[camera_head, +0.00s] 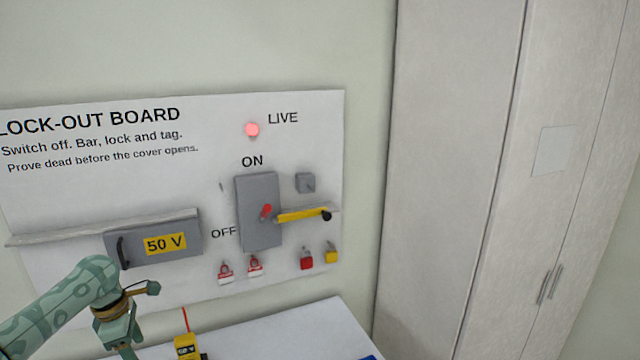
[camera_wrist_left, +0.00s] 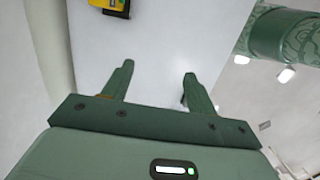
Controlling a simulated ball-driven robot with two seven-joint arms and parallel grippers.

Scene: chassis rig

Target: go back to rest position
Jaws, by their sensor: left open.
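My left gripper (camera_wrist_left: 158,72) is open, with nothing between its two green fingers, over a pale surface in the left wrist view. In the head view my left arm comes in at the lower left, and its wrist is in front of the board's lower edge. The gripper's fingers are mostly cut off by the bottom of that view. My right gripper is in neither view.
The lock-out board (camera_head: 60,190) holds a grey switch box (camera_head: 258,228), a yellow bar (camera_head: 300,215), a 50 V box (camera_head: 190,240) and a lit LIVE lamp (camera_head: 252,129). A yellow device (camera_head: 187,347) sits on the white table (camera_head: 300,330). A tall cabinet (camera_head: 455,150) stands right.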

